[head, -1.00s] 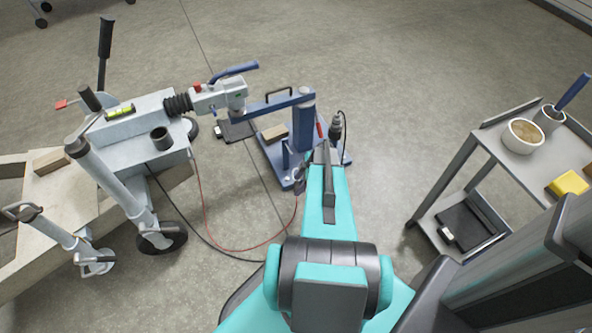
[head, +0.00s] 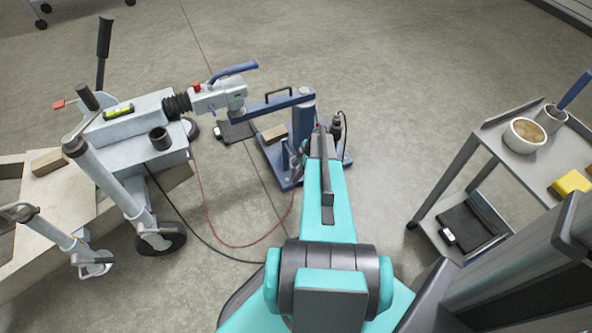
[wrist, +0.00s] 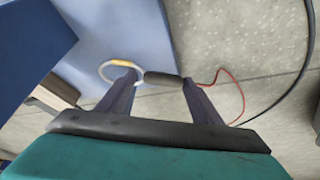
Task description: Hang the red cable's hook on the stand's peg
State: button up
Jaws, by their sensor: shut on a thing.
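In the wrist view, my gripper (wrist: 160,84) is shut on the dark grip of the red cable's hook (wrist: 162,79). The pale, open-curved hook (wrist: 112,66) sticks out to the left, with a yellow-orange patch on top. The red cable (wrist: 238,84) runs off to the right and also shows in the head view (head: 205,205). The blue stand (head: 302,122) has an upright post on a flat base; its blue surface fills the upper left of the wrist view (wrist: 115,30). My arm covers part of the stand and most of the gripper in the head view. I cannot make out the peg.
The grey trailer frame (head: 125,130) with its coupling stands at left. A black cable (head: 205,238) loops over the floor. A grey cart (head: 490,160) with a bowl (head: 524,133) and yellow sponge (head: 571,182) stands at right.

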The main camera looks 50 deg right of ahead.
jog(key=shift+w+d+f, duration=0.1)
jog(key=shift+w+d, duration=0.3)
jog(key=shift+w, duration=0.05)
jog(key=shift+w+d+f+b, duration=0.1)
jog(key=shift+w+d+b, duration=0.2)
jog(key=shift+w+d, duration=0.4)
jog(key=shift+s+a+f+b, duration=0.15)
jog(key=shift+f+b, duration=0.15)
jog(key=shift+f, duration=0.45)
jog(key=shift+a+f+b, duration=0.1)
jog(key=shift+f+b, duration=0.2)
jog(key=shift+f, duration=0.4)
jog(key=shift+f, duration=0.2)
jog(key=o, duration=1.2)
jog(key=p+v, duration=0.3)
jog(key=v, duration=1)
jog(key=shift+r, duration=0.5)
